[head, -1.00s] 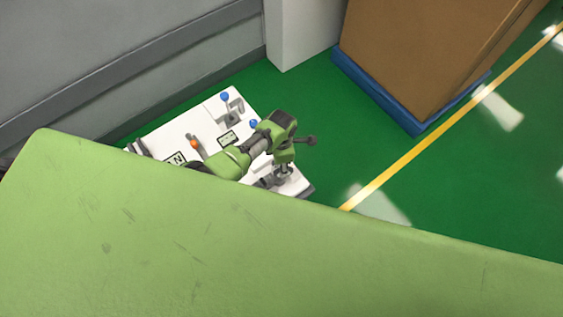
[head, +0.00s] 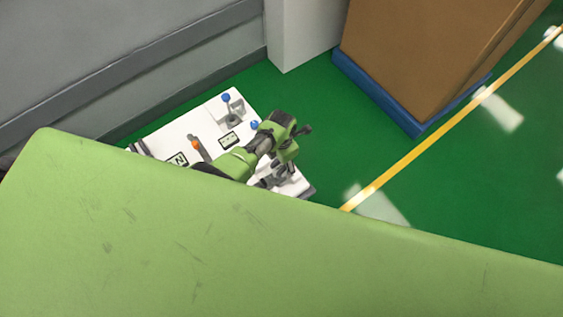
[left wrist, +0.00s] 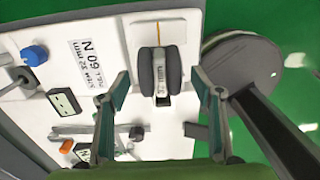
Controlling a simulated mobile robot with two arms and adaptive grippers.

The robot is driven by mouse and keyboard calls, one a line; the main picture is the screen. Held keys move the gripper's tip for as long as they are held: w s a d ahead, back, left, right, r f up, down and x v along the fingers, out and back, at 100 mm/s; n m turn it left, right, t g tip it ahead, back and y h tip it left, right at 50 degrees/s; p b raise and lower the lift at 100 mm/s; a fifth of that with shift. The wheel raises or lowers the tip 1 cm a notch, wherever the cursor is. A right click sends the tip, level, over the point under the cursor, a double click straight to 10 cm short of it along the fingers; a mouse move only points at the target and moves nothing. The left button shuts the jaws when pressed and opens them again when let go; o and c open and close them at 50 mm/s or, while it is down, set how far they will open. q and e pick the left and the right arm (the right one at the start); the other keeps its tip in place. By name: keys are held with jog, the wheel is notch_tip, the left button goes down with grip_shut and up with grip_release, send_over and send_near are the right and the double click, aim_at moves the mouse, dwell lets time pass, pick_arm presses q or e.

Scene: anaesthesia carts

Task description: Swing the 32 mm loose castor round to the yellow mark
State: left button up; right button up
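The loose castor (left wrist: 160,75) shows in the left wrist view as a pair of dark wheels with a grey part between them, on a white panel (left wrist: 200,15). A thin yellow mark (left wrist: 158,32) lies just above the wheels in that picture, nearly in line with them. A label reading "STEM 32 mm" (left wrist: 92,62) is left of the castor. My left gripper (left wrist: 160,82) is open, one finger on each side of the wheels; I cannot tell whether either touches. In the head view my left gripper (head: 282,158) hides the castor. My right gripper is out of view.
Blue knobs (head: 226,97), an orange part (head: 195,142) and small displays stand on the panel. A dark round disc (left wrist: 240,55) with a bar is right of the castor. A brown box on a blue base (head: 385,95) stands beyond. A green surface (head: 250,250) fills the foreground.

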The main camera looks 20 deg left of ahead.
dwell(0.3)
pick_arm(q)
notch_tip(320, 180, up, 12)
dwell(0.7)
dwell(0.4)
